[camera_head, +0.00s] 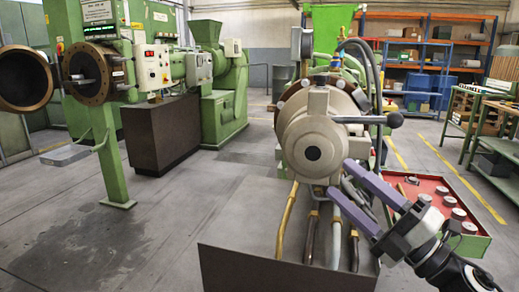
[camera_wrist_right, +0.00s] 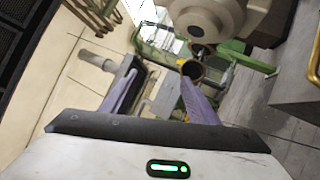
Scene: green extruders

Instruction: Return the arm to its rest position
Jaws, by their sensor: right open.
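My right arm comes in from the lower right in the head view. Its gripper (camera_head: 339,177) has two long purple fingers spread apart, pointing up and left in front of the beige round extruder head (camera_head: 312,150). Nothing shows held between them. In the right wrist view, the same gripper (camera_wrist_right: 160,85) shows its fingers apart, with the floor and machine parts beyond. A brown ring-shaped pipe end (camera_wrist_right: 193,69) shows by the right fingertip; I cannot tell whether they touch. My left arm and gripper are not in view.
A dark brown box (camera_head: 285,265) stands below the extruder head, with hoses above it. A red-topped cabinet (camera_head: 472,226) with several round metal parts is beside my right arm. A green extruder (camera_head: 115,165) stands at left. Open floor (camera_head: 215,180) lies between the machines.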

